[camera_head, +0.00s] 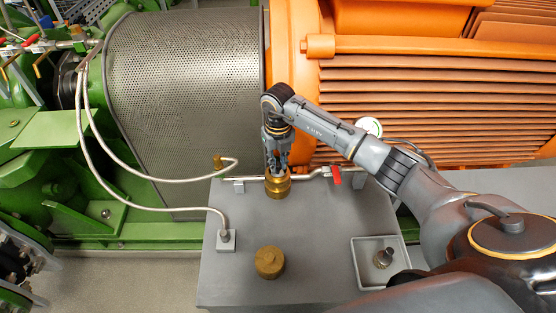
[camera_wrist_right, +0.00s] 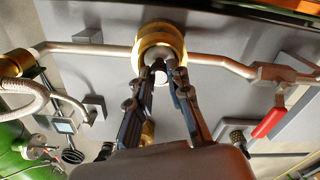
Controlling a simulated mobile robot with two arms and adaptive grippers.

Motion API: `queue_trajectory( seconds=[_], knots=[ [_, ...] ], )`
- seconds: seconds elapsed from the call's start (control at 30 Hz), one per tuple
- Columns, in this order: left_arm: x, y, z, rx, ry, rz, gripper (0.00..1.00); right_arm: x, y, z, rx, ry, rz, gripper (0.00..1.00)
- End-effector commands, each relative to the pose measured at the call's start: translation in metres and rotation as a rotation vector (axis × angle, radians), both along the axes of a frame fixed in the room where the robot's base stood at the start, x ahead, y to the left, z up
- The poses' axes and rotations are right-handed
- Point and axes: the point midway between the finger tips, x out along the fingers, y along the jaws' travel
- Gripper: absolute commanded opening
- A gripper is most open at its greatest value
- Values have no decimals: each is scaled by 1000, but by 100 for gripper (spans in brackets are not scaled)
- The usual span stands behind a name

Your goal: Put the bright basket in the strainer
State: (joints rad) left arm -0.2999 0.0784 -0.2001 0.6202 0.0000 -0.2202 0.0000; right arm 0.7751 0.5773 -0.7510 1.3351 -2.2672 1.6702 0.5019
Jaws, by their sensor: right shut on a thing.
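The strainer is a brass round body (camera_head: 278,187) in the pipe line on the grey box. It shows as a brass ring (camera_wrist_right: 176,42) in the right wrist view. My right gripper (camera_head: 277,168) reaches down to it from above and is shut on the bright basket (camera_wrist_right: 160,77), a small pale metal piece between the fingertips at the ring's mouth. The fingers hide most of the basket, and I cannot tell how deep it sits. A dark basket (camera_head: 384,258) lies in the square tray (camera_head: 357,262). A brass cap (camera_head: 270,262) stands on the box top. My left gripper is not in view.
A red-handled valve (camera_head: 336,176) is on the pipe right of the strainer. A hose fitting (camera_head: 226,239) stands at the left of the grey box (camera_head: 325,225). A perforated drum (camera_head: 185,100) and an orange ribbed housing (camera_head: 420,100) rise behind.

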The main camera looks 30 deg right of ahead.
Motion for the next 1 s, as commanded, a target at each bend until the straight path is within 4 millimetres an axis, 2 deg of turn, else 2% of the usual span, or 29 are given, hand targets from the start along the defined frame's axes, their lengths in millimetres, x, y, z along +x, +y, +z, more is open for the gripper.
queue_trajectory(
  seconds=[0.23,0.27,0.37,0.77,0.87,1.0],
  knots=[
    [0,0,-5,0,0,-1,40,0,0,-4,0,-1,0,0],
    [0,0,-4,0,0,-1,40,0,0,-3,0,-2,0,22],
    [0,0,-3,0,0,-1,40,0,0,-2,0,-1,0,41],
    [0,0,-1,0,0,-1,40,1,0,3,0,-2,0,41],
    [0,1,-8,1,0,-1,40,2,-1,16,0,-5,1,41],
    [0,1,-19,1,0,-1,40,2,-1,46,0,-8,1,41]
  ],
)
